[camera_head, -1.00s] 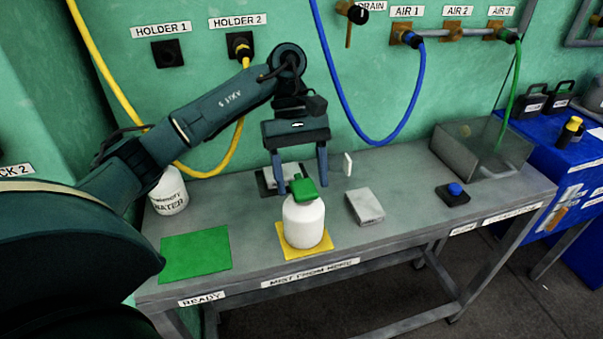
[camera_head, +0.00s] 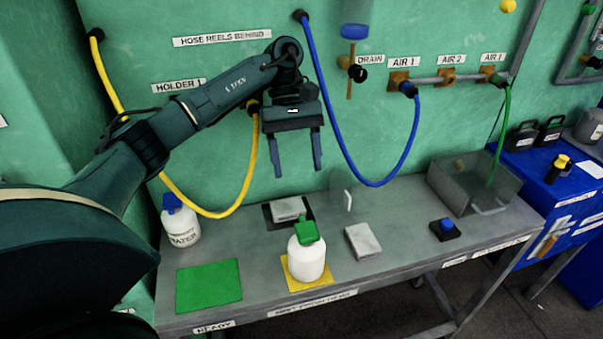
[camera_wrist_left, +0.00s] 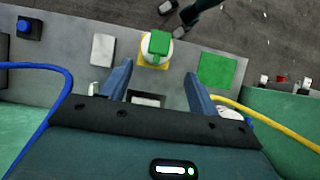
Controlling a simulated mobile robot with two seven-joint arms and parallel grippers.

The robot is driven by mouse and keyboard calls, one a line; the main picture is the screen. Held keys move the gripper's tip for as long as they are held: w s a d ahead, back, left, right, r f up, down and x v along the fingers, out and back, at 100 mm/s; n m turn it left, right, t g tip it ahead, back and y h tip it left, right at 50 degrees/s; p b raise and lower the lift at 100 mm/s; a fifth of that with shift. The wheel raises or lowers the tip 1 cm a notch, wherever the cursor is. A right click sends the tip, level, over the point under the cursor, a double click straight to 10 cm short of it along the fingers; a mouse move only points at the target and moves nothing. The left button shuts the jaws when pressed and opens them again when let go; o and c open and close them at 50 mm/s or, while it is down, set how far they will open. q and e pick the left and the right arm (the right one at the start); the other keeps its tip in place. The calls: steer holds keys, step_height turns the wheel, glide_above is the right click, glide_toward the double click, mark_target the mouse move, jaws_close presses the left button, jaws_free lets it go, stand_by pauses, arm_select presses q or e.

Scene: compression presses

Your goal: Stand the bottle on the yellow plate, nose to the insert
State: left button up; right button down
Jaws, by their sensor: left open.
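The white bottle with a green spray head (camera_head: 307,258) stands upright on the yellow plate (camera_head: 296,284) near the table's front edge. In the left wrist view the bottle's green head (camera_wrist_left: 159,43) is seen from above, with the yellow plate (camera_wrist_left: 142,63) beneath it. A grey block in a dark frame (camera_head: 288,209), perhaps the insert, lies behind the bottle. My left gripper (camera_head: 298,172) is open and empty, raised above and behind the bottle, apart from it. Its fingers also show in the left wrist view (camera_wrist_left: 160,88). My right gripper is not in view.
A green mat (camera_head: 209,286) lies left of the bottle. A grey block (camera_head: 363,240) and a blue button (camera_head: 446,225) are to its right. A water bottle (camera_head: 180,224) stands at the back left. Yellow (camera_head: 195,205) and blue hoses (camera_head: 360,180) hang behind. A metal bin (camera_head: 470,187) is at right.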

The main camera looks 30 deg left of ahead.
arm_select(q)
steer(key=s+d+f+n+h, duration=0.1)
steer(key=d+f+h, duration=0.15)
steer(key=d, duration=0.45)
steer(key=s+d+f+n+h, duration=0.1)
steer(key=s+d+f+h, duration=0.15)
steer(key=d, duration=0.45)
steer(key=s+d+r+n+t+h, duration=0.2)
steer(key=d+r+n+t+h, duration=0.2)
steer(key=d+n+h, duration=0.3)
steer(key=s+d+r+n+t+h, duration=0.2)
steer(key=d+r+n+t+h, duration=0.1)
steer(key=d+n+h, duration=0.5)
steer(key=w+a+f+n+t+y, duration=0.2)
steer(key=a+f+n+t+y, duration=0.35)
steer(key=n, duration=0.85)
steer(key=w+a+f+n+t+y, duration=0.1)
steer(key=a+f+n+t+y, duration=0.1)
steer(key=f+n+t+y, duration=0.9)
steer(key=s+a+f+n+g+y, duration=0.2)
steer(key=s+f+n+g, duration=0.2)
steer(key=s+f+n, duration=0.2)
steer(key=s+a+f+n+g+y, duration=0.3)
steer(key=s+f+n+g, duration=0.2)
steer(key=f+n, duration=0.3)
steer(key=s+n, duration=0.1)
steer(key=n, duration=0.2)
steer(key=shift+s+a, duration=0.25)
steer(key=shift+s, duration=0.05)
